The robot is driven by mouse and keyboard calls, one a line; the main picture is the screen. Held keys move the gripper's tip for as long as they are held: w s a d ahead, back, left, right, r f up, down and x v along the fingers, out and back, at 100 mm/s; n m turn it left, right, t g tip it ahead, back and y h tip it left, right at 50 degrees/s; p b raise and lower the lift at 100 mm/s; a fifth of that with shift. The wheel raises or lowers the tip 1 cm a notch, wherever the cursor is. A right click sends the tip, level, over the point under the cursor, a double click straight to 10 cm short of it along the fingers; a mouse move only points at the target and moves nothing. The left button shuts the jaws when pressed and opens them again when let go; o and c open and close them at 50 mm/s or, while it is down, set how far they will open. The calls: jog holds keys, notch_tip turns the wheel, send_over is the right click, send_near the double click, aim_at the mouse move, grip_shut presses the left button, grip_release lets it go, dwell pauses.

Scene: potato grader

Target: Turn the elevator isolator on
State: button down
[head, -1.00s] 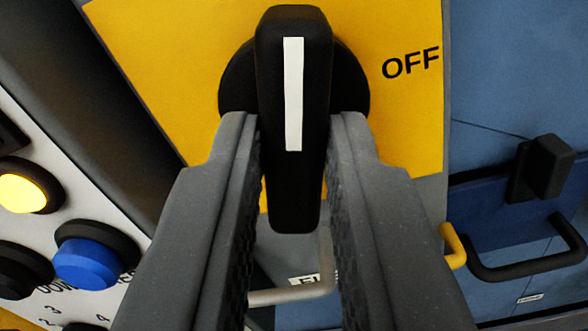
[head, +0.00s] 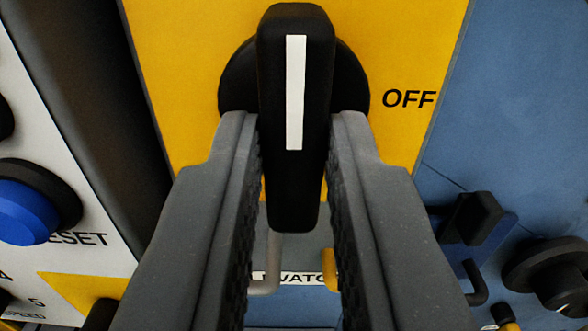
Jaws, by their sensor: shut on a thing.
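The elevator isolator is a black rotary handle (head: 297,190) with a white stripe, on a round black hub over a yellow plate (head: 185,60). The handle stands lengthwise in the picture, its stripe close to vertical. The word OFF (head: 409,99) is printed on the plate to the right of the handle. My gripper (head: 293,130) has one finger on each side of the handle and is shut on it. The ON marking is not in view. A label (head: 297,279) below is partly hidden by the handle and fingers.
On the left is a pale panel with a blue button (head: 28,212) and RESET lettering. On the right, a blue surface carries a black block-shaped part (head: 470,220) and a black round knob (head: 556,270). A grey hook-shaped bar (head: 270,265) shows below the handle.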

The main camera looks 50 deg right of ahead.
jog(key=shift+s+d+f, duration=0.15)
jog(key=shift+f, duration=0.05)
jog(key=c, duration=1.4)
grip_release()
jog(key=shift+o, duration=0.2)
jog(key=shift+r, duration=0.1)
jog(key=b+v, duration=0.2)
jog(key=v, duration=1.1)
jog(key=shift+a, duration=0.35)
jog(key=shift+s, duration=0.1)
